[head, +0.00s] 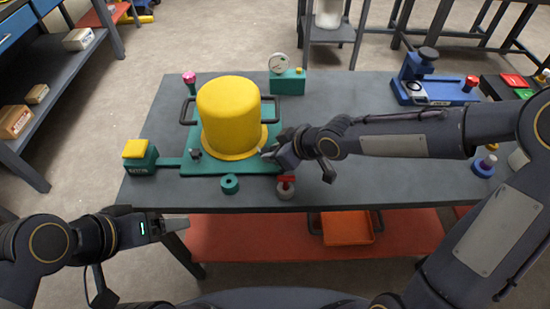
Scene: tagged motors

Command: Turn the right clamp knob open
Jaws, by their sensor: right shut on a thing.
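A yellow cylinder with a flange (228,112) stands upright on a green base plate (192,168) on the grey table. A small dark clamp knob (195,154) shows at the left of its flange. My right gripper (270,153) reaches in from the right and is at the right side of the flange, shut on the right clamp knob. Its fingers hide that knob, so its turn angle does not show. My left gripper (178,225) is off the table's front left edge, apart from everything; its finger gap is unclear.
A green box with a yellow top (139,155) is at the left. A gauge (281,72) stands behind. A green ring (230,184) and a red-handled valve (285,187) lie in front. A blue device (435,84) is at the back right.

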